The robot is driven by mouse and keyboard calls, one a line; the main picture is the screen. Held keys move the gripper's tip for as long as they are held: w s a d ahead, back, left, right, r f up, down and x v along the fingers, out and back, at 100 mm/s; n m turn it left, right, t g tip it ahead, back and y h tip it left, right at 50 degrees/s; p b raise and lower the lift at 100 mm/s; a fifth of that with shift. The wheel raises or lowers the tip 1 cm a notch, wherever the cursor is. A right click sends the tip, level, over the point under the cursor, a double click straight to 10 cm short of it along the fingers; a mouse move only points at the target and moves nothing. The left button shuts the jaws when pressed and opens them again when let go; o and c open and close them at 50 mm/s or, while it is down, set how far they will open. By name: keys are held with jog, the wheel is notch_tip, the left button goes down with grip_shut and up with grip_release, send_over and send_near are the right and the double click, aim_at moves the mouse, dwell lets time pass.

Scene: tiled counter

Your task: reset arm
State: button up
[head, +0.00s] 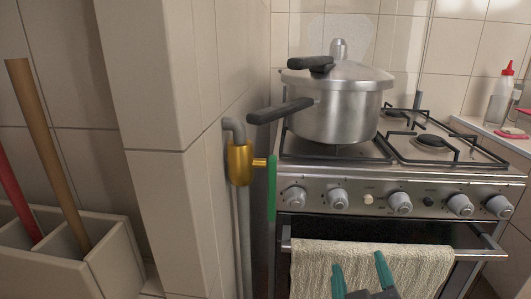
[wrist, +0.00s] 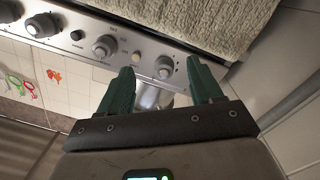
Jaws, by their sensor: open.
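My gripper (head: 358,261) shows at the bottom of the head view, in front of the towel on the oven door. Its two green fingers are apart with nothing between them. In the wrist view the gripper (wrist: 160,66) is also open and empty, with the stove's knob panel (wrist: 110,35) beyond the fingertips. Most of my arm is out of the head view.
A stove (head: 300,174) carries a lidded metal pressure cooker (head: 335,115). A beige towel (head: 320,262) hangs on the oven handle. A gold valve (head: 240,165) with a green lever (head: 272,190) is left of the stove. A red-capped bottle (head: 499,98) stands at the right.

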jog(key=s+d+f+m+g, duration=0.2)
jog(key=s+d+f+g, duration=0.25)
jog(key=f, duration=0.55)
jog(key=s+d+f+m+g, duration=0.1)
jog(key=s+d+f+g, duration=0.35)
jog(key=f, duration=0.55)
jog(key=s+d+f+m+g+y, duration=0.1)
jog(key=s+f+g+y, duration=0.1)
jog(key=s+f+g, duration=0.35)
jog(key=s+f+g+y, duration=0.2)
jog(key=s+f, duration=0.4)
jog(key=s, duration=0.4)
notch_tip(320, 180, up, 24)
jog(key=p, duration=2.4)
jog(key=shift+s+r, duration=0.2)
jog(key=shift+s, duration=0.15)
